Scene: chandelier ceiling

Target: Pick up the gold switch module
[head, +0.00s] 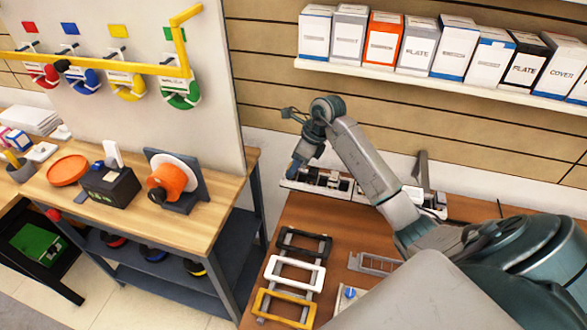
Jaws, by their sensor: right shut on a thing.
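My right gripper (296,168) points down at the left end of a long module tray (288,184) at the back of the brown table. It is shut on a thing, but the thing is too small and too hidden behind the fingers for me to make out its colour. Dark and pale switch modules (335,181) sit in the tray just right of the gripper. I cannot pick out a gold switch module for certain. My right forearm covers part of the tray. My left gripper is not in view.
Black (303,242), white (296,273) and yellow (285,307) frames lie at the table's left side. A grey metal bracket (374,264) and a small blue-topped part (349,293) lie nearby. A shelf of boxes (415,45) hangs above. A wooden workbench (110,215) stands at left.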

